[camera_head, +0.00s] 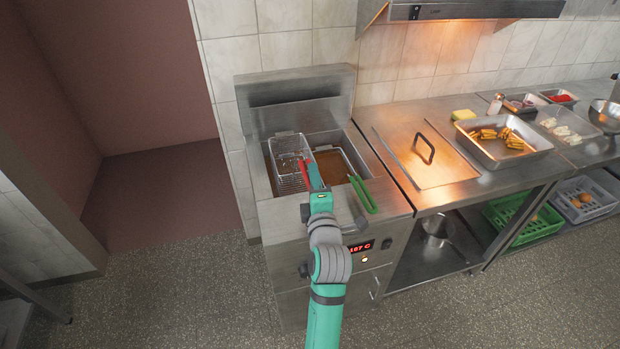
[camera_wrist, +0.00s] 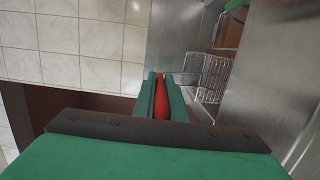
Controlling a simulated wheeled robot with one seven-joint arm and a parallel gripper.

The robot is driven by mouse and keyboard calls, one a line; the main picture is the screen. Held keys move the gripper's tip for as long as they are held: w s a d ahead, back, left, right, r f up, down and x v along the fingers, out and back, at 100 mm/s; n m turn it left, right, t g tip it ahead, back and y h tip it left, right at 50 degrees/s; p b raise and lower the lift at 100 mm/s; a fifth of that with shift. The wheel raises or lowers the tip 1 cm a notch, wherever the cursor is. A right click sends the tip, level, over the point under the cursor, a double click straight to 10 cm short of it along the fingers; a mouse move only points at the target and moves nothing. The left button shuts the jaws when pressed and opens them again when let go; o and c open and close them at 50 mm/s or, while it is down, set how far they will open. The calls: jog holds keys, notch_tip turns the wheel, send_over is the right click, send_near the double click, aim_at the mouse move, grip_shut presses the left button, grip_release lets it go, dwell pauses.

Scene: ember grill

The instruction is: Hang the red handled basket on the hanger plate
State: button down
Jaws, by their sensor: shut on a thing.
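My gripper (camera_head: 316,187) is shut on the red handle (camera_head: 313,174) of a wire basket. The wire basket (camera_head: 287,168) is at the left well of the steel fryer (camera_head: 268,212); I cannot tell how far it is above the oil. In the wrist view, the red handle (camera_wrist: 161,101) lies lengthwise between my green jaws (camera_wrist: 163,112), and the wire mesh (camera_wrist: 207,72) shows beyond them to the right. The fryer's raised steel back, with a dark horizontal band (camera_head: 293,93), stands behind the wells; I cannot make out a separate hanger plate. My gripper partly hides the basket's handle end.
A green handle (camera_head: 362,194) sticks out at the fryer's right well (camera_head: 331,164), close to my gripper. A steel counter with a lid (camera_head: 425,156) and a food tray (camera_head: 503,149) stands to the right. A hood (camera_head: 470,10) hangs above. Open floor lies in front.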

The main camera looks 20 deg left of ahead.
notch_tip(320, 180, up, 14)
jog(key=shift+a+r, duration=0.15)
jog(key=shift+r, duration=0.1)
dwell(0.7)
